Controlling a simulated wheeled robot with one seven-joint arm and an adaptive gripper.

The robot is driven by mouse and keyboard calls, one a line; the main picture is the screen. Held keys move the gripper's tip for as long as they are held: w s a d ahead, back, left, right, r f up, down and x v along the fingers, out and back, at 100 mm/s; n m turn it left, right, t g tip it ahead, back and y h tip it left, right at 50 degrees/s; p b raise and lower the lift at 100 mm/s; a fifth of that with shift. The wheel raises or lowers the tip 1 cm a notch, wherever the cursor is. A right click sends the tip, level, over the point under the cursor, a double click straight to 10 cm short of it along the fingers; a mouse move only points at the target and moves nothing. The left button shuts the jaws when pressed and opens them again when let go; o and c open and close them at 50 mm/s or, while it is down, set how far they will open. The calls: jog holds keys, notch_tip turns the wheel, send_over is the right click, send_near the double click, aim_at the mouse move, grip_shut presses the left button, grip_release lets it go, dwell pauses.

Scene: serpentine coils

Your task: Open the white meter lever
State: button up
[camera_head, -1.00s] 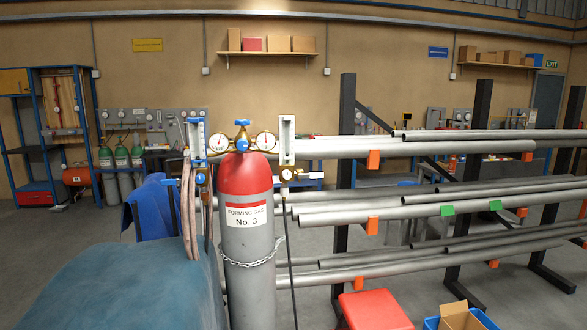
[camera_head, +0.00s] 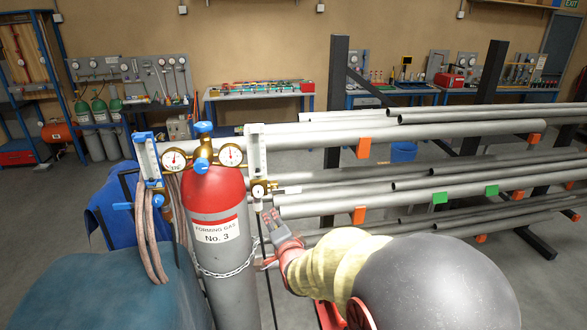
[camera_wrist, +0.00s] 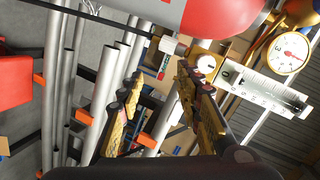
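My gripper (camera_head: 270,222) is just below the lever and right of the cylinder in the head view. In the wrist view, my gripper's fingers (camera_wrist: 160,100) are spread apart and empty, with the white piece beyond them. I see no clear contact.
The red-topped grey cylinder (camera_head: 217,225), with a chain around it, stands close left of my gripper. A rack of grey pipes (camera_head: 440,185) with orange and green stops is close behind and to the right. A black hose hangs below the small gauge.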

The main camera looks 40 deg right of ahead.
aim_at(294, 192)
jog(key=s+d+r+m+t+h+p, duration=0.2)
jog(key=d+r+m+h+p, duration=0.15)
jog(key=d+m+p, duration=0.35)
jog(key=shift+n, duration=0.6)
jog(key=shift+b+x, duration=0.35)
jog(key=shift+x, duration=3.7)
jog(key=shift+s+d+r, duration=0.1)
jog(key=shift+d+r, duration=0.1)
jog(key=c, duration=0.3)
grip_shut()
